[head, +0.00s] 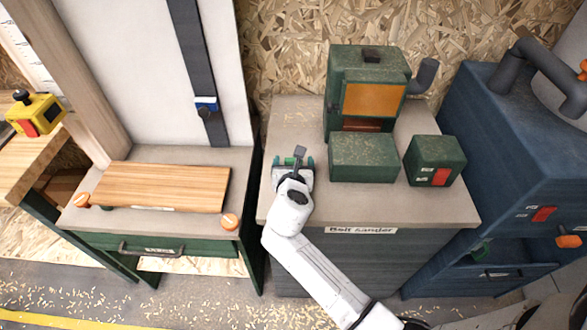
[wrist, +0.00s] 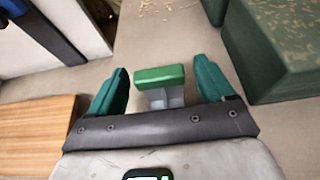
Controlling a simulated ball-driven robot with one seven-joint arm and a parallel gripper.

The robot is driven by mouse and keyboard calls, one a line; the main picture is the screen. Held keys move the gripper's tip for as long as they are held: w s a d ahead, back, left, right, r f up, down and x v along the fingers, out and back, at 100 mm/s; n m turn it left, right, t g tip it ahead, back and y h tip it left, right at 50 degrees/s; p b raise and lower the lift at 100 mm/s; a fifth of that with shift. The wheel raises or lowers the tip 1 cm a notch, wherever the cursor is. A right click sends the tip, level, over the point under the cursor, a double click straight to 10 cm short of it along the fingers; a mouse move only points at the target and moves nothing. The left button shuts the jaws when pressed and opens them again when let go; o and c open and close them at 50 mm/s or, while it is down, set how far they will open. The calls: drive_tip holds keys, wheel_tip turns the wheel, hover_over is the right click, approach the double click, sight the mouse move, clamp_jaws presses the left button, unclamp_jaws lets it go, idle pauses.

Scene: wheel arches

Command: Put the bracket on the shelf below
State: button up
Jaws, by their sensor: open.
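A small piece with a green block on top and a grey part below, which looks like the bracket (wrist: 160,77), stands on the grey sander bench top. It also shows in the head view (head: 290,160), partly hidden by my gripper. My gripper (head: 294,162) is over the left part of this bench. In the wrist view my gripper (wrist: 160,68) has its two teal fingers wide apart, one on each side of the bracket, with gaps on both sides. A low wooden shelf (head: 185,265) shows beneath the green drawer at left; I cannot tell if it is the task's shelf.
The green belt sander (head: 365,95) and its green box (head: 363,158) stand right of my gripper. A smaller green box (head: 435,160) is farther right. A wooden board (head: 160,186) lies on the left bench. A blue cabinet (head: 520,150) stands at right.

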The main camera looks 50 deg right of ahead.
drive_tip(key=shift+x, duration=0.85)
drive_tip(key=c, duration=1.1)
drive_tip(key=shift+c, duration=0.5)
drive_tip(key=shift+r, duration=0.1)
